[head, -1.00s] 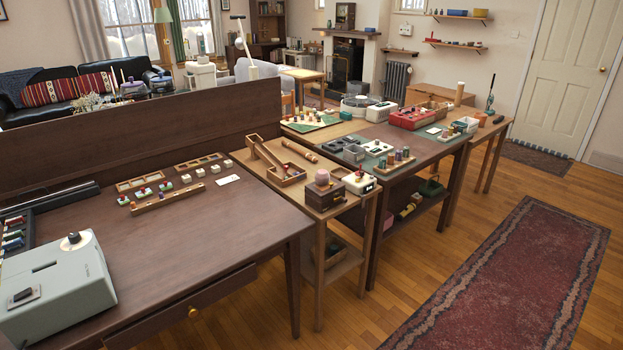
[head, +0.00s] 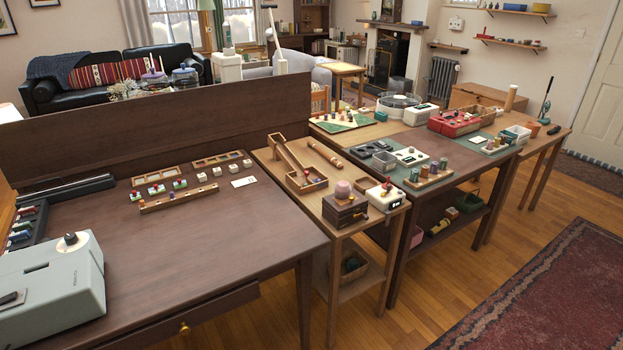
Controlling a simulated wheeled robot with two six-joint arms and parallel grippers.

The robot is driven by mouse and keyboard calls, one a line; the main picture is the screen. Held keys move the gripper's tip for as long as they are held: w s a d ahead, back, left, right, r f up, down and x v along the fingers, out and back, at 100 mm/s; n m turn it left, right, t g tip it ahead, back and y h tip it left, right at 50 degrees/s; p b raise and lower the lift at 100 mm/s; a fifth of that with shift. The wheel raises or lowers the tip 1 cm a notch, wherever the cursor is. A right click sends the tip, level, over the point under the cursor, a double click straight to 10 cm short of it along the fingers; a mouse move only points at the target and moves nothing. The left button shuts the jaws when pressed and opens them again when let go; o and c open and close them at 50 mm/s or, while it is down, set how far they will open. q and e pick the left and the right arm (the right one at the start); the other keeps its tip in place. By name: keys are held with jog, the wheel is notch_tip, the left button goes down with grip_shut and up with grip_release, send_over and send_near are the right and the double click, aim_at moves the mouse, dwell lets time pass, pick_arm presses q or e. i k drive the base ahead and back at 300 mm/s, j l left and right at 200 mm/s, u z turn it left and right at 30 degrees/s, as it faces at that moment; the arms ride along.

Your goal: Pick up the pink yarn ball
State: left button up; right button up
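A small rounded pink thing (head: 343,188), which looks like the pink yarn ball, sits on top of a dark wooden box (head: 344,212). The box stands at the front of the small light wood table (head: 363,230), in the middle of the head view. The pink thing is too small here to make out strands. Neither of my grippers is in view.
A white device (head: 386,197) stands right beside the box. A wooden ramp (head: 287,155) and tray (head: 306,182) lie behind it. The dark desk (head: 215,240) adjoins on the left, with a grey machine (head: 60,280). Open floor (head: 450,270) lies at front right.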

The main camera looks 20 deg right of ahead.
aim_at(343, 189)
jog(key=i+l+u, duration=0.1)
jog(key=l, duration=0.35)
jog(key=i+l+u, duration=0.1)
jog(key=l, duration=0.4)
jog(key=i+l+u, duration=0.15)
jog(key=l, duration=0.35)
jog(key=i+l+u, duration=0.1)
jog(key=l, duration=0.4)
jog(key=i+l+u, duration=0.1)
jog(key=l, duration=0.45)
jog(key=i, duration=0.05)
